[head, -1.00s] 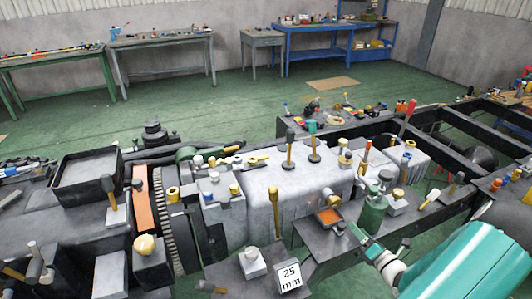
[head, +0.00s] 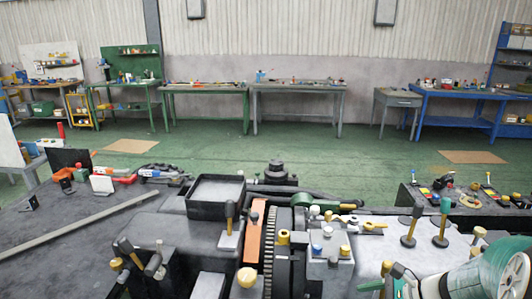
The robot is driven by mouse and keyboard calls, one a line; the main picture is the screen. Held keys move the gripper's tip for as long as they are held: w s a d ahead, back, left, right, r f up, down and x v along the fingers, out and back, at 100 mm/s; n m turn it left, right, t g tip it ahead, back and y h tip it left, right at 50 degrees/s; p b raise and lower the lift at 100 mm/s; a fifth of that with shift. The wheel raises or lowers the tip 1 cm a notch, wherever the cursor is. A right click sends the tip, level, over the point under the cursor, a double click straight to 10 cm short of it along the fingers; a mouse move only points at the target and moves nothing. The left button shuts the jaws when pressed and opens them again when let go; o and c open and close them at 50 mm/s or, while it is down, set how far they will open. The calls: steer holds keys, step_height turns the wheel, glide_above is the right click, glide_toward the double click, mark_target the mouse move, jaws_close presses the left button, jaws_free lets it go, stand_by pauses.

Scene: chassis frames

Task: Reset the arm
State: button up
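My teal and white arm (head: 490,272) shows at the lower right corner of the head view, close to the camera. It reaches over the right part of the chassis (head: 375,255). Its far end is small and cluttered against the parts behind it. I cannot make out the fingertips there, nor whether my gripper is open or shut, or whether it holds anything.
A black square tray (head: 216,212) and a toothed wheel (head: 270,250) sit on the chassis, with several upright hammers around. A long grey bar (head: 85,225) lies at left. Green floor (head: 330,155) is open behind, up to workbenches (head: 297,88) along the wall.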

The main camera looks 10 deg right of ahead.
steer(key=s+a+r+n+h, duration=0.8)
steer(key=a+r+n, duration=0.5)
steer(key=n, duration=0.8)
steer(key=shift+s+a+r+n, duration=0.35)
steer(key=shift+s+a, duration=0.3)
steer(key=shift+s, duration=0.3)
steer(key=c, duration=0.6)
steer(key=shift+d, duration=0.1)
steer(key=shift+d, duration=0.1)
